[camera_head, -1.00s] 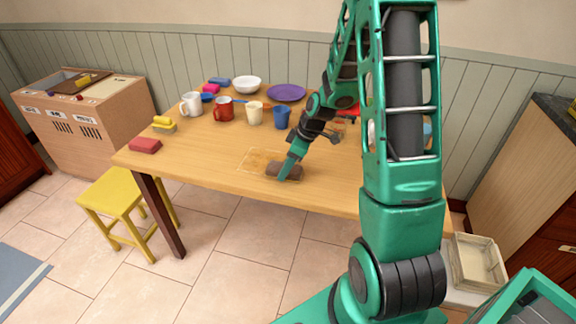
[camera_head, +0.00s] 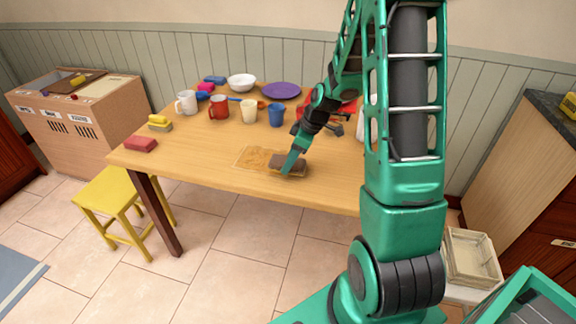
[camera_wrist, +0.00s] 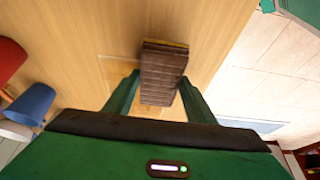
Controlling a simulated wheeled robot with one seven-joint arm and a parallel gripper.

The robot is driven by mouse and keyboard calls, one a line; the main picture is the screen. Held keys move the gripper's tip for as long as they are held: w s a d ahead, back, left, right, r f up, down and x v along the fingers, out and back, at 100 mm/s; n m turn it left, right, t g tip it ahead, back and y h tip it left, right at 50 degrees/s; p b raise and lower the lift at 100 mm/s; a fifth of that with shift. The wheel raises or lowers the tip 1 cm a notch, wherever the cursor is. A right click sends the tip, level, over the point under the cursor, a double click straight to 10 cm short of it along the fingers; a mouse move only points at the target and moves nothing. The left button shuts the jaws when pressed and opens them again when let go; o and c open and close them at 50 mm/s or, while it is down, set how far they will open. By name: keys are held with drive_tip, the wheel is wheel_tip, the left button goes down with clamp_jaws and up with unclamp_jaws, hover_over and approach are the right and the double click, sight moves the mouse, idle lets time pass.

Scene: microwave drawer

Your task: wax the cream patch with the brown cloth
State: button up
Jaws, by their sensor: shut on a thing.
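The brown cloth (camera_head: 290,160) looks like a thick dark brown block with a yellowish layer at one edge. My gripper (camera_head: 291,168) is shut on it, with a finger on either side in the wrist view (camera_wrist: 163,72). The cloth is at the tabletop, over the right part of the cream patch; I cannot tell how firmly it touches. The cream patch (camera_head: 252,157) is a pale outlined rectangle with tan smears, near the table's front edge. Its left part is in plain view, and the cloth and my gripper hide some of its right part.
Behind the patch stand a white mug (camera_head: 186,103), a red mug (camera_head: 218,107), a cream cup (camera_head: 249,111) and a blue cup (camera_head: 276,115). A red block (camera_head: 140,144) and a yellow sponge (camera_head: 159,121) lie at left. The table (camera_head: 210,165) is bare left of the patch.

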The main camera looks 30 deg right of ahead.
drive_tip(key=shift+a+r, duration=0.1)
drive_tip(key=shift+r, duration=2.85)
drive_tip(key=shift+a, duration=0.1)
